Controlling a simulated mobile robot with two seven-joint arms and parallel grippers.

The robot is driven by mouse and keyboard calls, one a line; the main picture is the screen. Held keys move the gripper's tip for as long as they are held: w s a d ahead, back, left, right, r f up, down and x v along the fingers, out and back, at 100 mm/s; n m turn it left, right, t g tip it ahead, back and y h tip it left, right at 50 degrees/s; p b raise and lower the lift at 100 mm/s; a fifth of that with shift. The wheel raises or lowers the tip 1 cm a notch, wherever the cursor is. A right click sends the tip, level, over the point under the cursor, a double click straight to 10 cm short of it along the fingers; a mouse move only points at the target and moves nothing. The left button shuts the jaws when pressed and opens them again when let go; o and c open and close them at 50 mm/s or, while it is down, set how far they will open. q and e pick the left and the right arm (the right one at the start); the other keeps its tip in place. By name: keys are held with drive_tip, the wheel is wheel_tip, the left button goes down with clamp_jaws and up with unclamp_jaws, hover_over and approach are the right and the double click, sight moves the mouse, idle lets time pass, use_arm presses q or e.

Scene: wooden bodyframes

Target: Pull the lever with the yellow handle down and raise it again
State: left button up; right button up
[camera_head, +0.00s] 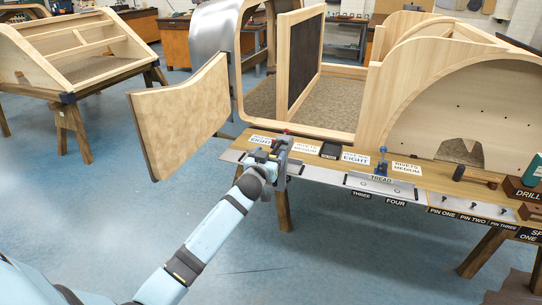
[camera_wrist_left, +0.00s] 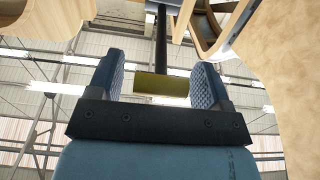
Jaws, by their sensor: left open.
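The lever's yellow handle (camera_wrist_left: 161,85) shows in the left wrist view, at the end of a dark rod (camera_wrist_left: 161,42). My left gripper (camera_wrist_left: 158,84) is open, with one blue padded finger on each side of the handle. A gap shows between the handle and each finger; I cannot tell if the handle is fully between the pads in depth. In the head view my left gripper (camera_head: 282,147) is at the front edge of the workbench, by the wooden door. There the handle is not clearly visible behind my gripper. My right gripper is in neither view.
An open wooden door panel (camera_head: 185,115) hangs left of my gripper. Another wooden frame (camera_head: 75,50) stands back left. Blue floor in front is clear.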

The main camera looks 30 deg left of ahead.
use_arm(q)
drive_tip(key=shift+w+a, duration=0.1)
drive_tip(key=shift+w, duration=0.4)
